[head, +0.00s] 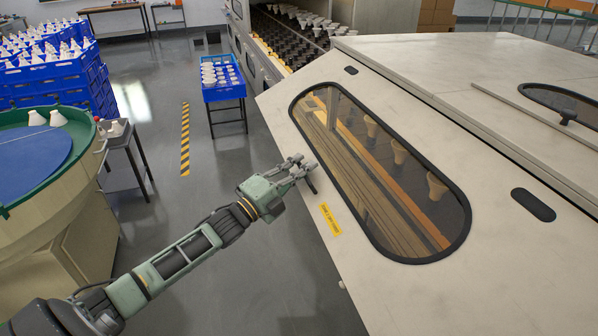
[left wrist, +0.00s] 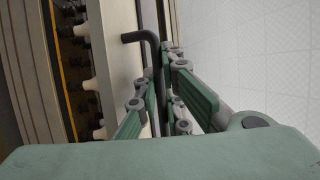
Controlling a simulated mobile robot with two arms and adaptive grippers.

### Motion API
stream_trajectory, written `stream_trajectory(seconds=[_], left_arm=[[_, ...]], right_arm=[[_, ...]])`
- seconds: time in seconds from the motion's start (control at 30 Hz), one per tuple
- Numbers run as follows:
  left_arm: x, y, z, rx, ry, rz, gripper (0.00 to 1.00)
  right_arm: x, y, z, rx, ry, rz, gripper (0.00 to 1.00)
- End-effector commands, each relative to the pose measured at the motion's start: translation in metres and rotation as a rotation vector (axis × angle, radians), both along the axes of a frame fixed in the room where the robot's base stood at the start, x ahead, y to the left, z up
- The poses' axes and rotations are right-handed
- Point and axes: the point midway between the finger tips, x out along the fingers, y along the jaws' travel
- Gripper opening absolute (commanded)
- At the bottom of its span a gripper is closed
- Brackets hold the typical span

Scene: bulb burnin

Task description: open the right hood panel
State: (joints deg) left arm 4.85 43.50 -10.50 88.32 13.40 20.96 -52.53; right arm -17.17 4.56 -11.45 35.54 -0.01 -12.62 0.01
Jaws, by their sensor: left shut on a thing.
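The hood panel (head: 290,125) is off-white with a long dark-framed window (head: 385,175), through which bulbs and an orange rail show. It slopes down toward its left edge. I cannot tell whether it is lifted from its frame. My left gripper (head: 301,169) is at that edge, beside the window and above a yellow label (head: 330,219). It is shut on the dark bar handle (head: 311,186). In the left wrist view the bent handle (left wrist: 146,37) runs between the fingers, and they hide its lower part. My right gripper is not in view.
A green-rimmed round table (head: 85,125) and stacked blue crates (head: 50,85) stand at the left. A blue tray stand (head: 224,92) is near the machine's far end. The grey floor around my left arm is clear.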

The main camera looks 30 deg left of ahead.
Motion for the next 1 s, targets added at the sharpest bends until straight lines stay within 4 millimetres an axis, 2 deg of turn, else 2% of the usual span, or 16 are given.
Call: stream_trajectory(seconds=[0.3, 0.33, 0.4, 0.77, 0.87, 1.0], left_arm=[[0.000, 0.000, -0.003, -0.006, 0.005, -0.001, 0.00], [0.000, 0.000, -0.003, -0.007, 0.005, -0.001, 0.09], [0.000, 0.000, -0.003, -0.006, 0.004, -0.001, 0.15], [-0.001, 0.000, -0.002, -0.003, 0.002, 0.000, 0.15], [-0.008, 0.002, -0.005, -0.002, 0.004, 0.000, 0.15], [-0.026, 0.008, -0.011, -0.002, 0.006, -0.001, 0.15]], right_arm=[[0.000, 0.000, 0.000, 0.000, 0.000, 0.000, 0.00], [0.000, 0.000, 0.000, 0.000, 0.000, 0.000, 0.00], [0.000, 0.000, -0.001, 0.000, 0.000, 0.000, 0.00], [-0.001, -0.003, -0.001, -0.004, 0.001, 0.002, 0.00], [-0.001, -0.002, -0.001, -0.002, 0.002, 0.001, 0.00], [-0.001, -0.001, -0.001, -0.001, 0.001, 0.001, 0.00]])
